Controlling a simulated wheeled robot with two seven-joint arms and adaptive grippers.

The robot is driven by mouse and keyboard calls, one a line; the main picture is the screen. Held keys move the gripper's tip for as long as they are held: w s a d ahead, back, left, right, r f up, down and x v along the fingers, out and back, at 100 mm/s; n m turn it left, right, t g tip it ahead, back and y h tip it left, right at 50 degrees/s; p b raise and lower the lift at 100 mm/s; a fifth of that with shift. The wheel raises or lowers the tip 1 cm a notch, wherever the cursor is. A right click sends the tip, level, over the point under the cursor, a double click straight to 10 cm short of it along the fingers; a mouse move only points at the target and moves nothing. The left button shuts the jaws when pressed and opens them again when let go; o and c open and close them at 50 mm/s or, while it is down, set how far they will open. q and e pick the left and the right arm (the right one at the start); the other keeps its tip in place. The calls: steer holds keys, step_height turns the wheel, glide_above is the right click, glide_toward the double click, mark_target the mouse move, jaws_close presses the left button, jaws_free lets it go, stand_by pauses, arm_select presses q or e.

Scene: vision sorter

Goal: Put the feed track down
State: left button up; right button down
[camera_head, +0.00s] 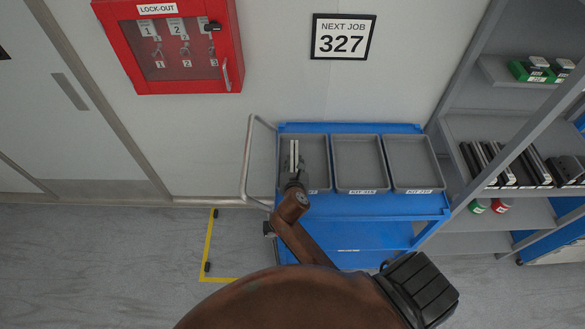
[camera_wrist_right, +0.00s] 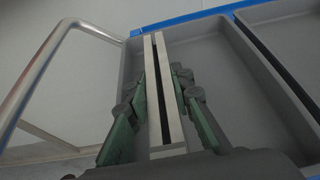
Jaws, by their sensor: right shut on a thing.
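The feed track is a slim pale metal bar with a dark slot along its length. My right gripper (camera_head: 295,178) is shut on the feed track (camera_head: 294,157), at the left grey tray (camera_head: 318,165) on the blue cart. In the right wrist view, the green-padded fingers (camera_wrist_right: 158,110) grip both sides of the feed track (camera_wrist_right: 156,75), which points away over the tray floor (camera_wrist_right: 205,65). I cannot tell whether the track touches the tray. My left gripper is not in view.
The blue cart (camera_head: 350,205) also carries a middle tray (camera_head: 358,160) and a right tray (camera_head: 413,160), both empty. Its metal handle (camera_head: 248,165) is on the left. A grey shelf (camera_head: 490,128) with dark items stands at right. A red lock-out box (camera_head: 170,50) hangs on the wall.

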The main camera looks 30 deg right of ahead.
mark_target(293, 166)
steer(key=shift+w+a+f, duration=0.1)
steer(key=shift+w+f, duration=0.05)
step_height(293, 166, down, 3)
steer(key=shift+w+f+b, duration=0.1)
steer(key=shift+f+b, duration=0.1)
steer(key=shift+b, duration=0.4)
steer(key=shift+r, duration=0.1)
steer(key=c, duration=2.1)
jaws_free()
steer(key=shift+f, duration=0.2)
steer(key=o, duration=0.4)
